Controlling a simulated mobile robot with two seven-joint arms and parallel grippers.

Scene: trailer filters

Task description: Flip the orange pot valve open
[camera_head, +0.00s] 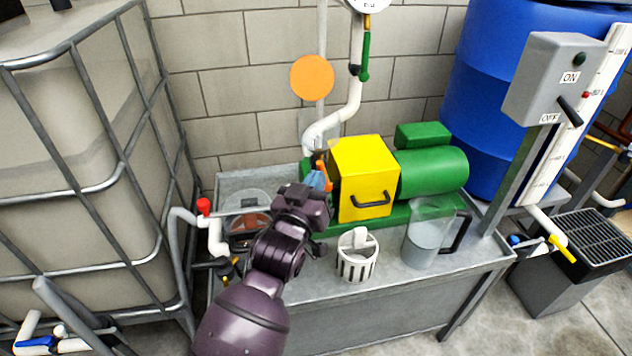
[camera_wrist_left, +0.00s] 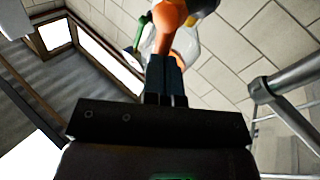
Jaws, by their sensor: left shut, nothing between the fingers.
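The orange valve handle (camera_head: 321,168) shows as a small orange piece beside the yellow box, mostly hidden behind my left gripper (camera_head: 318,181). In the left wrist view the orange handle (camera_wrist_left: 171,13) is large at the top edge, just beyond the fingertips. My left gripper (camera_wrist_left: 165,62) is shut, with its fingers together and nothing between them. The fingertips are at or very close to the orange piece; I cannot tell whether they touch. The handle's exact angle is hidden. My right gripper is not in view.
A yellow box (camera_head: 362,178) and a green motor (camera_head: 432,172) stand right of the gripper on a metal table (camera_head: 310,310). A white strainer basket (camera_head: 356,255) and a clear jug (camera_head: 428,238) stand in front. A caged tank (camera_head: 90,170) is left.

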